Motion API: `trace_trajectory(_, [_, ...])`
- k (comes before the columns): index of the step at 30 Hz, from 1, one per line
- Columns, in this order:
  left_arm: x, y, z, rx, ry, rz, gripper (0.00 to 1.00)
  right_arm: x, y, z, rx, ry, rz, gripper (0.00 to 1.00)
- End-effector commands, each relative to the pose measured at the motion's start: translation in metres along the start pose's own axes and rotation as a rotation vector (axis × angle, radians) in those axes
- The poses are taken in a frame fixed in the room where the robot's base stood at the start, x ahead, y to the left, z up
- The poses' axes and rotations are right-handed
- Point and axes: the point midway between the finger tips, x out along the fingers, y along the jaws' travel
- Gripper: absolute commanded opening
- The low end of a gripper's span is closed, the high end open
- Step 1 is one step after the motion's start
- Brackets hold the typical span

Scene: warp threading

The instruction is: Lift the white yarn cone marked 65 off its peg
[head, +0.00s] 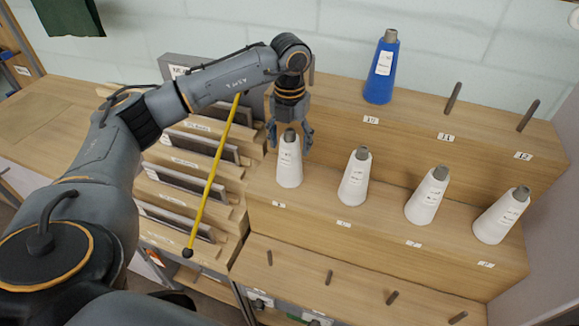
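Several white yarn cones with grey tips stand upright in a row on the middle step of a wooden rack. The leftmost white cone (289,168) is right under my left gripper (290,142). Its fingers are spread, one on each side of the cone's grey top, with gaps showing, so it looks open. The other white cones are the second (353,183), the third (425,200) and the rightmost (495,220). Each bears a small label, but the print is too small to read, so I cannot tell which is 65. My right gripper is not in view.
A blue cone (381,75) stands on the upper step, with bare pegs (453,98) to its right. The lower step (300,262) holds only bare pegs. Slotted dark panels (180,180) stand left of the rack. A yellow rod (213,180) crosses in front of them.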

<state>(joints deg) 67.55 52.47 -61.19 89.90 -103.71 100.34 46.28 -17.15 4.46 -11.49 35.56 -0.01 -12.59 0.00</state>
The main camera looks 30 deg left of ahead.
Motion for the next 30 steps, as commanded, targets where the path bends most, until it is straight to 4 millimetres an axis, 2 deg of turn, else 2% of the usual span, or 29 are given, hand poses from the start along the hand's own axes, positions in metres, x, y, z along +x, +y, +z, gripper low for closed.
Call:
trace_trajectory(1, [0.0,0.0,0.0,0.0,0.0,0.0,0.49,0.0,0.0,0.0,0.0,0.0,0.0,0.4])
trace_trajectory(4, [0.0,0.0,0.0,0.0,0.0,0.0,0.29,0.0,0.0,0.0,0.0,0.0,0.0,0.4])
trace_trajectory(5, [0.0,0.0,0.0,0.0,0.0,0.0,0.26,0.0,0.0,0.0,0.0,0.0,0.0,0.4])
trace_trajectory(13, [-0.006,0.0,0.0,0.0,-0.001,-0.001,0.27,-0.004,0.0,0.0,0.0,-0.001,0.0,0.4])
trace_trajectory(30, [-0.046,0.0,0.0,0.0,-0.002,-0.001,0.27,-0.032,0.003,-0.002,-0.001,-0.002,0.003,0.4])
